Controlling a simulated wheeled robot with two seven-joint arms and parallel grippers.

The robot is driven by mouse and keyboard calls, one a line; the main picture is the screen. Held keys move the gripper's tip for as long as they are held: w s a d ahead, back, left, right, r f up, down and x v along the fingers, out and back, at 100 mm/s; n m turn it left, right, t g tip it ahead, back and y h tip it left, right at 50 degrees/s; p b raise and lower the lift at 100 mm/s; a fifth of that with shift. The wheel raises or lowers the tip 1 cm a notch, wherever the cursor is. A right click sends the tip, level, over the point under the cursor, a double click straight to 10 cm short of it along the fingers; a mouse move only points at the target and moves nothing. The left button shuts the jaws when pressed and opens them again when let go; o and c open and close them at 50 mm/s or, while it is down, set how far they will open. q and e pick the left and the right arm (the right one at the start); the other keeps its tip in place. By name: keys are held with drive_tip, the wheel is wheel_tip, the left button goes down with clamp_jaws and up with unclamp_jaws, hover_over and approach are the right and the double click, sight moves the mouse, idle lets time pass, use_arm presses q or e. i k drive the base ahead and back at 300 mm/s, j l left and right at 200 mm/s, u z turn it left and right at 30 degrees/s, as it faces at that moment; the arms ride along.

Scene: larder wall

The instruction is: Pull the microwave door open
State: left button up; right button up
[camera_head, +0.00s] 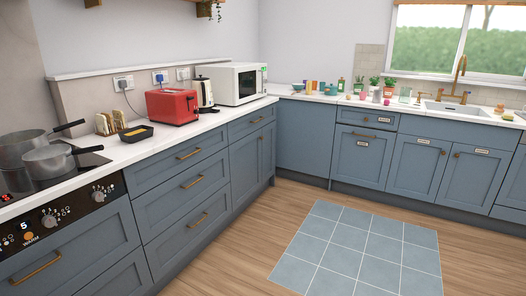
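The white microwave (231,83) stands on the left counter near the far corner. Its dark-windowed door (247,83) faces right and looks shut. A small green display shows at the right end of its front. Neither of my grippers is in view, and no part of my arms shows.
A white kettle (203,93) and a red toaster (172,106) stand on the counter in front of the microwave. Nearer are a black tray (136,133) and pots (50,160) on the hob. Blue cabinets (190,183) line the wall. The wooden floor around the tiled mat (362,250) is clear.

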sight(245, 79)
drive_tip(key=i, duration=3.05)
